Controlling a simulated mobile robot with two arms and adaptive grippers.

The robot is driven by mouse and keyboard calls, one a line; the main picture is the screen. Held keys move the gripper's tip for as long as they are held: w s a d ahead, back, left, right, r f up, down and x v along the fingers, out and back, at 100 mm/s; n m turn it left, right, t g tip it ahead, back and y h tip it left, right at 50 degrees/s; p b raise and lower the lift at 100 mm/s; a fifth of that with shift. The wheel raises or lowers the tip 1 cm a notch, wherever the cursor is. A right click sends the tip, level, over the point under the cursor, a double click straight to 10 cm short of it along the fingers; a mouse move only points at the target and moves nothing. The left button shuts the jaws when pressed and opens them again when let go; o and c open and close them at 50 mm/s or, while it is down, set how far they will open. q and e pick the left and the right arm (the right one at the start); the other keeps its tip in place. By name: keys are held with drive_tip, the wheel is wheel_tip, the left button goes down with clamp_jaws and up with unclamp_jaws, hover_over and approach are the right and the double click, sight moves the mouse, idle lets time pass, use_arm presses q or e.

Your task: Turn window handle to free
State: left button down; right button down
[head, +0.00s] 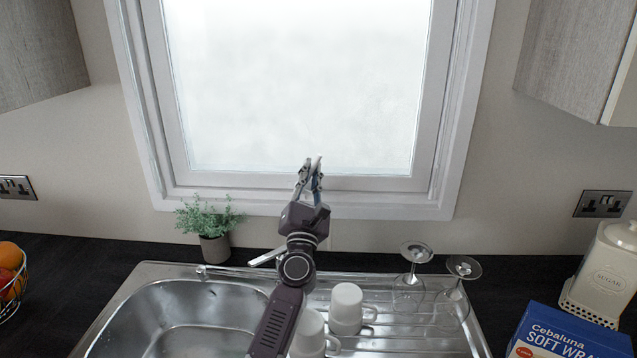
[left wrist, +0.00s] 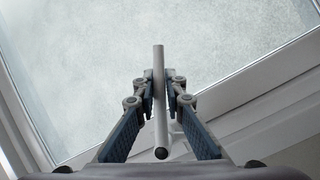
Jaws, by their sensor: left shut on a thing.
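The window (head: 295,85) has a white frame and frosted-looking glass. Its handle (head: 318,163) is at the middle of the bottom frame rail, mostly hidden by my gripper in the head view. In the left wrist view the handle (left wrist: 160,120) is a slim light bar running up the picture, with a dark round end at the bottom. My left gripper (head: 311,172) is at the handle. In the left wrist view its two fingers (left wrist: 160,88) are shut on the bar from both sides. My right gripper is not in view.
Below the window are a steel sink (head: 190,318), a tap lever (head: 268,256), white mugs (head: 347,308) and upturned glasses (head: 410,285) on the drainer. A potted plant (head: 214,248) stands left of my arm. A blue box (head: 566,338) and sugar jar (head: 606,270) stand at right.

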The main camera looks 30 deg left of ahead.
use_arm(q)
drive_tip(key=n, duration=0.1)
drive_tip(key=a+n+g+y, duration=0.1)
drive_tip(key=n, duration=0.1)
drive_tip(key=s+a+n+y, duration=0.1)
drive_tip(key=n, duration=0.1)
drive_tip(key=shift+r+b, duration=0.25)
drive_tip(key=shift+b, duration=0.1)
drive_tip(key=shift+s+a+n+g+y, duration=0.15)
drive_tip(key=shift+a+n+g+y, duration=0.25)
drive_tip(key=shift+n, duration=0.4)
drive_tip(key=shift+s+a+n+g+y, duration=0.2)
drive_tip(key=shift+n+g+y, duration=0.3)
drive_tip(key=shift+n, duration=0.3)
drive_tip(key=c, duration=2)
unclamp_jaws()
drive_tip(key=shift+r, duration=0.1)
drive_tip(key=shift+o, duration=0.2)
drive_tip(key=shift+r, duration=0.2)
wheel_tip(320, 180, up, 10)
drive_tip(key=shift+f, duration=0.15)
